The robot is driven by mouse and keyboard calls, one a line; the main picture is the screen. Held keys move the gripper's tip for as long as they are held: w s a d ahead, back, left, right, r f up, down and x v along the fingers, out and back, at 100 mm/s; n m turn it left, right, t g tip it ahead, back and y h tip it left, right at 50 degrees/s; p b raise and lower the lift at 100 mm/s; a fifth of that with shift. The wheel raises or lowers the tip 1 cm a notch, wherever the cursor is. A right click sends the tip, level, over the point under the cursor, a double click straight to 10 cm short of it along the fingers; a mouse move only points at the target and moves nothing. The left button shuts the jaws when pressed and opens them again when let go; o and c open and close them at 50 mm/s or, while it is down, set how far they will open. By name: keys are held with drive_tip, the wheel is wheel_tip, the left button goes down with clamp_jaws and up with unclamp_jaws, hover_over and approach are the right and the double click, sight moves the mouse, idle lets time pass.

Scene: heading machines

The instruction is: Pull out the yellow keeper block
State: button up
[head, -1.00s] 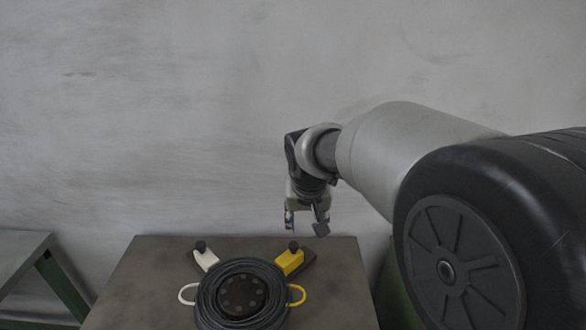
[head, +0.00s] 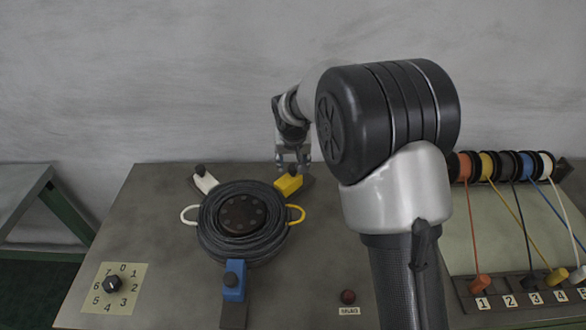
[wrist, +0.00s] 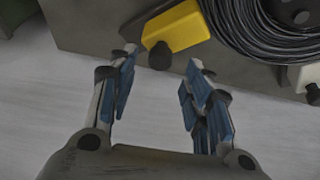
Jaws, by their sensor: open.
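The yellow keeper block (head: 288,183) sits at the upper right of a black cable coil (head: 212,222), with a dark knob (head: 292,169) on its outer end. In the wrist view the yellow block (wrist: 176,28) lies at the top, ahead of my fingers, and its dark knob (wrist: 160,56) points back toward the gap. My gripper (head: 293,165) is by the block's outer end in the head view. In the wrist view my gripper (wrist: 158,72) is open, its blue-padded fingers apart with nothing between them. Contact with the knob cannot be told.
A white block (head: 205,183) and a blue block (head: 233,283) also sit around the coil. White and yellow loops stick out at its sides. A numbered dial (head: 112,284) is at left, a red button (head: 348,296) at front, and coloured cable spools (head: 487,166) with numbered plugs at right.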

sight(293, 166)
drive_tip(key=shift+b+x, duration=0.35)
drive_tip(key=shift+x, duration=1.5)
drive_tip(key=shift+c, duration=0.4)
clamp_jaws()
